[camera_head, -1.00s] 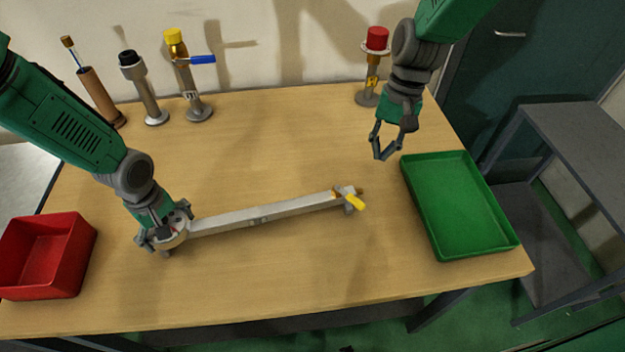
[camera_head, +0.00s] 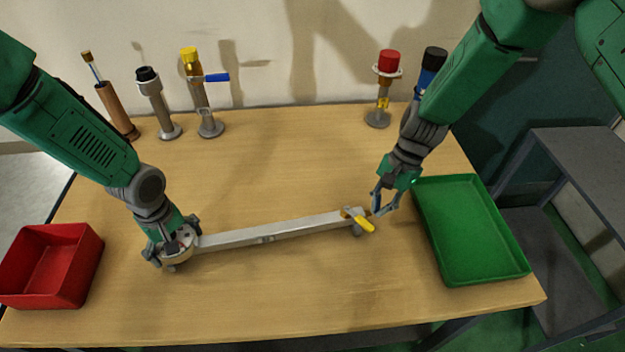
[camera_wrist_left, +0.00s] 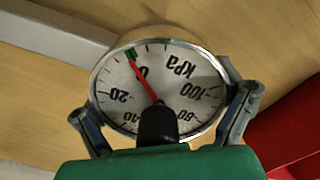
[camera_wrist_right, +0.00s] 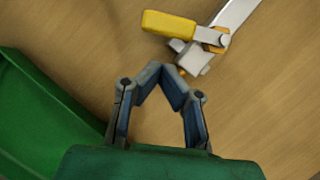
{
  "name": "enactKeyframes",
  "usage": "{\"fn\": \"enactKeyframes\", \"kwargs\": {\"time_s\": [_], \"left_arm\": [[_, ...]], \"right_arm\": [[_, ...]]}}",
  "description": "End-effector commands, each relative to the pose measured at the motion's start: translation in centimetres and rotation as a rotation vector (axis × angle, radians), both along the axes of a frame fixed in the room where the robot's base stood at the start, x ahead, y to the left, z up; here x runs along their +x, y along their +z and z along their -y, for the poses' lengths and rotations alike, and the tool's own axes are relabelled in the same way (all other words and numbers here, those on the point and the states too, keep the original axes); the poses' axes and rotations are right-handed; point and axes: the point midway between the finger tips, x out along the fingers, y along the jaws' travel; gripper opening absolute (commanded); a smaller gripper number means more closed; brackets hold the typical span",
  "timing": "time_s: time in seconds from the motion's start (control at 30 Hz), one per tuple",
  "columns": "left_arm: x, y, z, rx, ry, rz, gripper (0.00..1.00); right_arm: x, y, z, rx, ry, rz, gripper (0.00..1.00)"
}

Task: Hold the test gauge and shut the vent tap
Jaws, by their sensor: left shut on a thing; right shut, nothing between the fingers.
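The test gauge (camera_head: 178,246) is a round dial at the left end of a long grey bar (camera_head: 275,233). My left gripper (camera_head: 172,250) is shut around the gauge's rim. In the left wrist view the white kPa dial (camera_wrist_left: 175,85) sits between both fingers, its red needle near 0 by a green mark. The vent tap's yellow handle (camera_head: 358,221) is at the bar's right end; it also shows in the right wrist view (camera_wrist_right: 169,25), slanted off the bar's line. My right gripper (camera_head: 376,211) is shut and empty, its fingertips just right of the tap, apart from the handle.
A green tray (camera_head: 470,235) lies right of my right gripper. A red bin (camera_head: 50,265) stands at the left. Capped upright fittings stand along the back, one with a blue lever (camera_head: 216,77) and one red-topped (camera_head: 389,62).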

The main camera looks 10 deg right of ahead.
Motion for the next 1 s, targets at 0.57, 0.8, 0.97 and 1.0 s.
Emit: {"fn": "enactKeyframes", "kwargs": {"time_s": [0.57,0.8,0.97,1.0], "left_arm": [[0.0,0.0,0.0,0.0,0.0,0.0,0.36],[0.0,0.0,0.0,0.0,0.0,0.0,0.36],[0.0,0.0,0.0,0.0,0.0,0.0,0.36],[0.0,0.0,0.0,0.0,0.0,0.0,0.36]], "right_arm": [[-1.1,0.1,-1.8,-0.002,-0.001,-0.001,0.0],[-1.3,0.1,-1.9,0.0,-0.037,-0.002,0.0],[-1.4,0.1,-2.0,0.0,-0.063,-0.001,0.0],[-1.4,0.1,-2.0,0.0,-0.069,-0.001,0.0]]}}
